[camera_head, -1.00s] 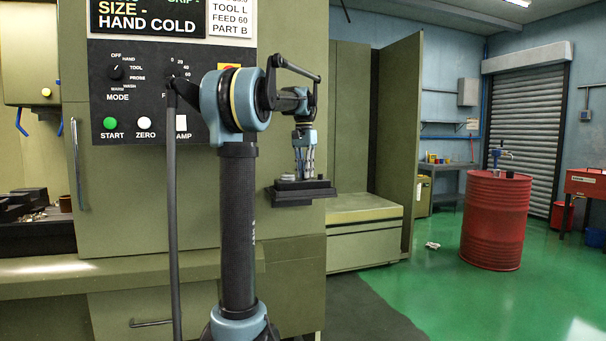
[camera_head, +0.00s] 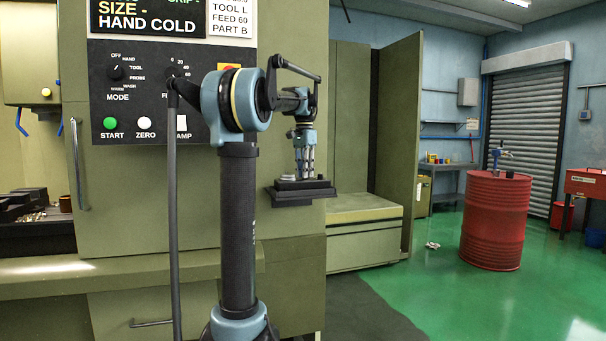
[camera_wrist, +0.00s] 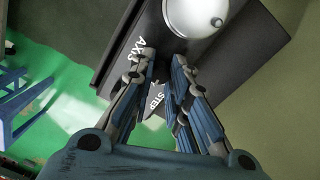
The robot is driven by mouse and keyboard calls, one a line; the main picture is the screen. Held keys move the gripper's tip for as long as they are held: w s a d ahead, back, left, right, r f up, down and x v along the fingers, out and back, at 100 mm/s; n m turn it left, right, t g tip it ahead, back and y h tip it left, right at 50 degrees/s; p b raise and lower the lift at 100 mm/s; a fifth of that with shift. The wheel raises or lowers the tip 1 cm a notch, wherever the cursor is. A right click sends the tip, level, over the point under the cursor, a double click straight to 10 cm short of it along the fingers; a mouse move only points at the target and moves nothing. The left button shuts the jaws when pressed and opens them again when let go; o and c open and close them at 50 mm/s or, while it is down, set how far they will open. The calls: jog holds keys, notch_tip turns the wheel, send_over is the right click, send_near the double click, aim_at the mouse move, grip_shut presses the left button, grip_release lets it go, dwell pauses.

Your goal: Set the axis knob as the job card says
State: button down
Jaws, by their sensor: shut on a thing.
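A black pendant box (camera_head: 300,190) sticks out from the machine front, with a silver handwheel at its left in the head view. In the wrist view the silver handwheel (camera_wrist: 196,14) is at the top, and the box top (camera_wrist: 245,45) carries white AXIS and STEP lettering. My gripper (camera_head: 304,176) points straight down onto the box. In the wrist view its fingers (camera_wrist: 164,62) are closed in beside the AXIS lettering, around what appears to be the axis knob, which they hide. The white job card (camera_head: 231,20) reads TOOL L, FEED 60, PART B; its top line is cut off.
The black control panel (camera_head: 130,88) has MODE and feed dials, a green START button (camera_head: 110,123) and a white ZERO button (camera_head: 146,123). My arm covers part of it. A red drum (camera_head: 495,225) stands on open green floor at right.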

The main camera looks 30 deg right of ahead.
jog(key=c, duration=1.5)
grip_release()
jog(key=r, duration=1.2)
jog(key=shift+w, duration=0.3)
jog(key=shift+f, duration=0.1)
